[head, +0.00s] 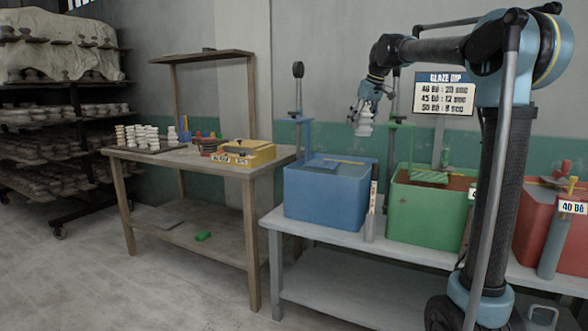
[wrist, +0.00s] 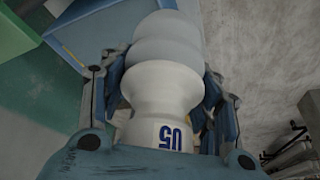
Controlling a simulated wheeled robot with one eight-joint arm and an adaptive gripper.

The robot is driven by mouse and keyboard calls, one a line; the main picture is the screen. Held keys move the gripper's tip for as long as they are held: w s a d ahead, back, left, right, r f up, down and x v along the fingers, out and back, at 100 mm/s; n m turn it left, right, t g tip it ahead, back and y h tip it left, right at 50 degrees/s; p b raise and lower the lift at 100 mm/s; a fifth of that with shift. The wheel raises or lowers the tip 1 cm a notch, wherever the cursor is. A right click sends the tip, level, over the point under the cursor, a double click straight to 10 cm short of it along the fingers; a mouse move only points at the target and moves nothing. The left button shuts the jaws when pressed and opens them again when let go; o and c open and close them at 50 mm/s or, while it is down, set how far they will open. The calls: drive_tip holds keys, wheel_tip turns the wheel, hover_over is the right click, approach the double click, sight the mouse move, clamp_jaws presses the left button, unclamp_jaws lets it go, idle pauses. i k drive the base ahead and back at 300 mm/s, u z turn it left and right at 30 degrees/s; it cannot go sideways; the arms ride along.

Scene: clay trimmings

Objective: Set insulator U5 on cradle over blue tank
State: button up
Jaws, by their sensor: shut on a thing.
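My gripper (head: 366,108) is shut on a pale insulator (head: 364,122), which hangs below it in the head view. The insulator also shows in the wrist view (wrist: 160,95), ribbed and held between both fingers, with "U5" in blue on its white lower part and a greyer top. The blue tank (head: 325,197) stands on the bench, below and left of the gripper in the head view. A blue post (head: 299,130) rises behind it.
The green tank (head: 425,212) and red tank (head: 545,230) stand to the right on the same grey bench (head: 335,242). A wooden table (head: 190,157) at left holds several white insulators (head: 145,138) and a yellow box (head: 247,154).

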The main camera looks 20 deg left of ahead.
sight(322, 163)
drive_tip(key=u, duration=0.4)
drive_tip(key=i, duration=1)
drive_tip(key=z, duration=0.05)
